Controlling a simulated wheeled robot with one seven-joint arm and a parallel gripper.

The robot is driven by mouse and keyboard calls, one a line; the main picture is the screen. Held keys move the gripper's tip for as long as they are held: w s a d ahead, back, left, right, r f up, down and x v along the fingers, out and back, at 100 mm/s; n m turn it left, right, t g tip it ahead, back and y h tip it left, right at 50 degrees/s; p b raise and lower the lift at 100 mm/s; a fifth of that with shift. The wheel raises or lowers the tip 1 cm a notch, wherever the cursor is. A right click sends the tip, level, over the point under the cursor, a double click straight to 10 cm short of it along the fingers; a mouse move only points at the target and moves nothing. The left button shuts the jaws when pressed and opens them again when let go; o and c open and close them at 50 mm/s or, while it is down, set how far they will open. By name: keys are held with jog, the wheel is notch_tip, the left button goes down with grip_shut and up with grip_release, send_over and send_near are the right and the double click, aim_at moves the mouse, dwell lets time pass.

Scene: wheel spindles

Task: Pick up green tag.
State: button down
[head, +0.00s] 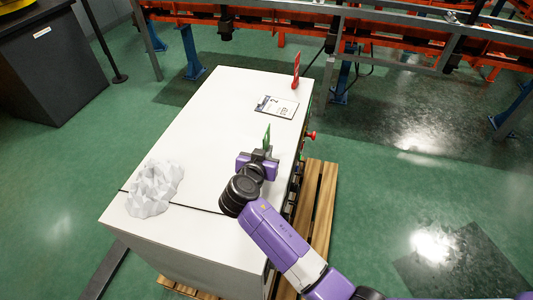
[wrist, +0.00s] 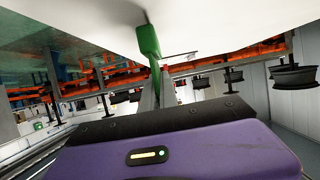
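The green tag (head: 267,135) stands upright near the right edge of the white cabinet top. In the wrist view the green tag (wrist: 149,42) is at upper middle, its wide end close to the white surface. My gripper (head: 264,152) is at the tag, low over the cabinet top. In the wrist view the narrow fingers of my gripper (wrist: 157,88) are close together, with the tag's thin part between them. They look shut on it. I cannot tell whether the tag touches the surface.
A red tag (head: 296,70) stands at the cabinet's far right corner. A printed card (head: 276,106) lies between it and my gripper. A white rock-like lump (head: 154,188) sits at the front left. The middle of the white cabinet top (head: 205,130) is clear. Orange racks stand behind.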

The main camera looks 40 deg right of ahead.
notch_tip(320, 180, up, 19)
dwell(0.5)
jog(key=shift+r, duration=0.1)
dwell(0.7)
